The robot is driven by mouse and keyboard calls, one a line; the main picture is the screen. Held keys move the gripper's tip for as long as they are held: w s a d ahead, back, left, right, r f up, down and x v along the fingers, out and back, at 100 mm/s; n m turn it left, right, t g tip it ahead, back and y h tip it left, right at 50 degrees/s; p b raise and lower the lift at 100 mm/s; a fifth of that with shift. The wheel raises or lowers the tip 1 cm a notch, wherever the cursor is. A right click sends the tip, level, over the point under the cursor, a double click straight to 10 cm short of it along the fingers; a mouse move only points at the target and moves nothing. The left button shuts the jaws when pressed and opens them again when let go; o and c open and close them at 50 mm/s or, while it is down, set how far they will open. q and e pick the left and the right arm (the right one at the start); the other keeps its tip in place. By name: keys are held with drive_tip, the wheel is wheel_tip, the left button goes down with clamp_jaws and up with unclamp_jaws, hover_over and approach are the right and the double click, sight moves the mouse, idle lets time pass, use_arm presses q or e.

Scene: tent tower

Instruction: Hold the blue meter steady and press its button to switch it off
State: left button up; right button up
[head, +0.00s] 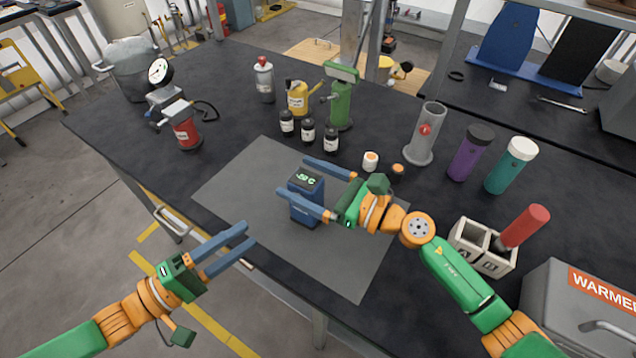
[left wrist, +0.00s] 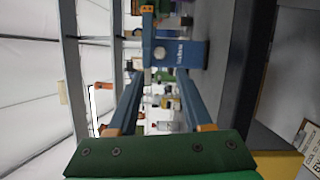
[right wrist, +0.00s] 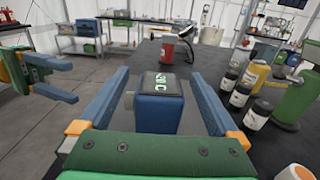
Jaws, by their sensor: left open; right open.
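The blue meter (head: 305,208) stands upright on the grey mat (head: 240,190), and its top display is lit with green characters. My right gripper (head: 291,177) is open, with its blue fingers on either side of the meter. In the right wrist view the meter (right wrist: 156,112) sits between the fingers with a gap on each side. My left gripper (head: 249,233) is open and empty, off the table's front edge, left of the meter. In the left wrist view the meter (left wrist: 188,53) is ahead, beyond the fingertips; a pale round spot shows on its side.
Several dark jars (head: 308,132), a yellow container (head: 297,98) and a green device (head: 341,103) stand behind the mat. A red canister (head: 186,134) is at the left. A two-slot holder (head: 482,247) and a grey warmer (head: 585,310) are at the right. The mat's left part is clear.

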drive_tip(key=shift+s, duration=0.1)
drive_tip(key=shift+c, duration=0.2)
clamp_jaws()
use_arm(q)
drive_tip(key=shift+s, duration=0.1)
drive_tip(key=shift+c, duration=1)
drive_tip(key=s+n, duration=0.1)
drive_tip(key=n, duration=0.1)
drive_tip(key=s+n, duration=0.1)
drive_tip(key=n, duration=0.2)
drive_tip(key=s+n+t, duration=0.1)
drive_tip(key=n, duration=0.2)
drive_tip(key=shift+s+d+r, duration=0.15)
drive_tip(key=shift+s+r, duration=0.05)
drive_tip(key=shift+r, duration=0.1)
clamp_jaws()
drive_tip(key=n+y, duration=0.1)
drive_tip(key=n, duration=0.2)
drive_tip(key=s+a+n+t+y, duration=0.1)
drive_tip(key=n, duration=0.3)
drive_tip(key=s+n+t+y, duration=0.1)
drive_tip(key=n, duration=0.3)
drive_tip(key=shift+s+a+f, duration=0.2)
drive_tip(key=shift+a, duration=0.2)
